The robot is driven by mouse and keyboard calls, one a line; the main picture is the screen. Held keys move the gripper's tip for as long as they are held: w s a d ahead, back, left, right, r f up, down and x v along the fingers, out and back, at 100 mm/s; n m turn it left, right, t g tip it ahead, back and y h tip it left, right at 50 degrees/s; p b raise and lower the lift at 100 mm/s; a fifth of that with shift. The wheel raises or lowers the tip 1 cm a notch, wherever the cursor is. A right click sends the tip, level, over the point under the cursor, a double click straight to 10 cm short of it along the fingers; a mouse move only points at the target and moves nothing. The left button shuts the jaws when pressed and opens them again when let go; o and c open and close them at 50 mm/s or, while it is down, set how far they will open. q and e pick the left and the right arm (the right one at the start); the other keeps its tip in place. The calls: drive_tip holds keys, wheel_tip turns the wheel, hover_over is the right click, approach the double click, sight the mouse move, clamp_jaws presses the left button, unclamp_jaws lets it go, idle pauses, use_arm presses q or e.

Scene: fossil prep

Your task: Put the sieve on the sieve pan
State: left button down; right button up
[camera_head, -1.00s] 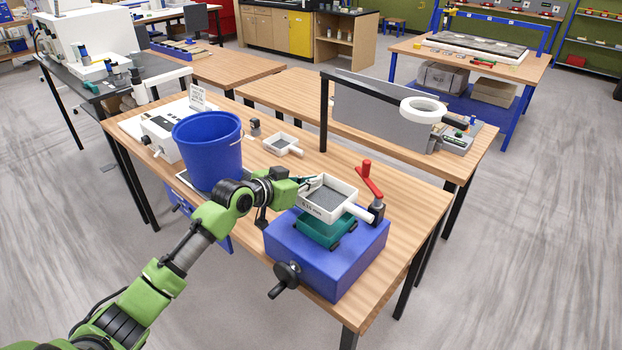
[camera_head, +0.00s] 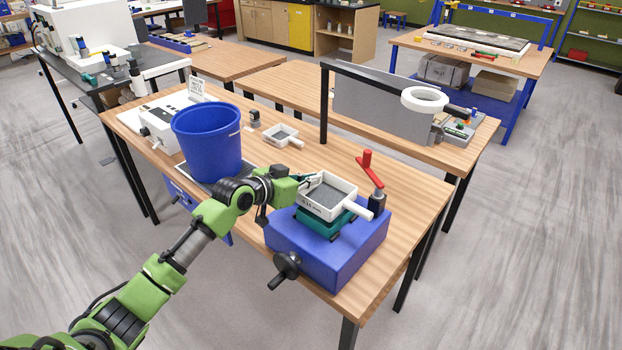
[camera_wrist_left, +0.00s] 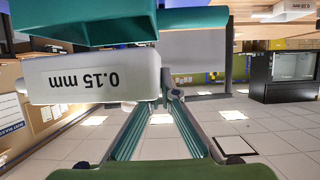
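The white square sieve (camera_head: 327,196), marked 0.15 mm, is over the teal sieve pan (camera_head: 318,222) on a blue shaker box (camera_head: 330,258). It looks roughly level, its handle pointing right and toward the front. My left gripper (camera_head: 313,182) is shut on the sieve's wall from the left side. In the left wrist view, which is upside down, the sieve (camera_wrist_left: 92,80) lies right against the pan (camera_wrist_left: 80,25). I cannot tell whether they touch or a thin gap remains. The fingertips (camera_wrist_left: 170,95) meet at the sieve's edge. My right gripper is not in view.
A blue bucket (camera_head: 208,145) stands left of my left gripper. A second small sieve (camera_head: 283,136) lies farther back on the table. A red-handled lever (camera_head: 371,170) rises behind the shaker box, close to the sieve handle. The table's right part (camera_head: 415,200) is clear.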

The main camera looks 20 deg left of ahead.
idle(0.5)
use_arm(q)
drive_tip(key=shift+f, duration=0.1)
drive_tip(key=shift+f+b, duration=0.45)
drive_tip(key=shift+f, duration=0.25)
drive_tip(key=shift+r, duration=0.1)
drive_tip(key=c, duration=2.2)
unclamp_jaws()
